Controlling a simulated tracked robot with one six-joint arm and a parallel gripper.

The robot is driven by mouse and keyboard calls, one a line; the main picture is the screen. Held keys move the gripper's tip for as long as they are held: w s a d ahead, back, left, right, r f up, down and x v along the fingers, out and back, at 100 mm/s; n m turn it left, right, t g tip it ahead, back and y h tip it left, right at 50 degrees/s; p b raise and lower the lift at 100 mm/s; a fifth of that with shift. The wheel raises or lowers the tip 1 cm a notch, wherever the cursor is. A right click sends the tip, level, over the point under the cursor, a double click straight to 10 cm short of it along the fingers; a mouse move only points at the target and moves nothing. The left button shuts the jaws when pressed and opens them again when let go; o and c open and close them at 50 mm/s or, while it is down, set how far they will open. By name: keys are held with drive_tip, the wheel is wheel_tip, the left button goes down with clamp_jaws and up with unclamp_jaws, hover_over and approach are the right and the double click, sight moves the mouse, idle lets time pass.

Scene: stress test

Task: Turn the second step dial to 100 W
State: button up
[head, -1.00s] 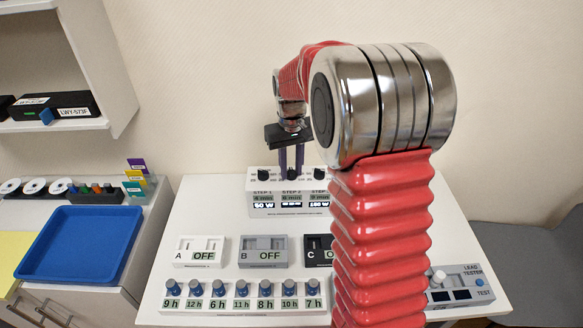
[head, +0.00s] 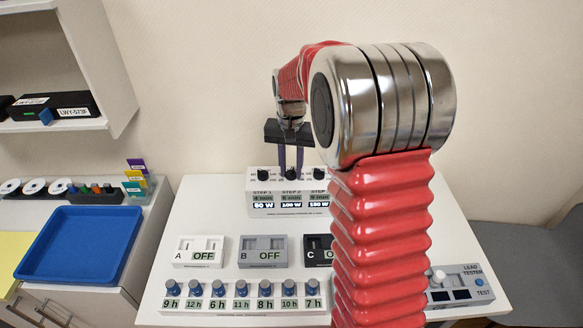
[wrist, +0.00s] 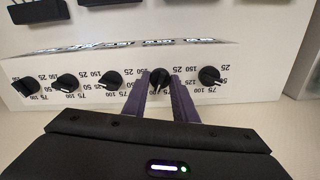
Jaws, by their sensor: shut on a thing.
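The power unit (head: 258,209) is a white box at the back of the table, with black dials on its sloping top. The step 2 dial (head: 291,175) stands above the STEP 2 label, and the display (head: 291,205) under it appears to read 100 W. My gripper (head: 291,170) reaches down from above with two purple fingers, one on each side of this dial. In the wrist view the fingers are shut on the dial (wrist: 158,78), and its pointer is partly hidden between them.
Neighbouring dials stand close on both sides, such as the step 1 dial (head: 265,175) and step 3 dial (head: 318,174). In front are switch boxes A (head: 180,257) and B (head: 250,257), and a row of blue-knobbed timers (head: 240,308). My arm hides the right side.

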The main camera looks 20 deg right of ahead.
sight(291, 170)
drive_tip(key=o, duration=1)
drive_tip(key=shift+o, duration=0.2)
wheel_tip(291, 170, up, 14)
drive_tip(key=shift+f, duration=0.15)
drive_tip(key=shift+s, duration=0.15)
idle(0.4)
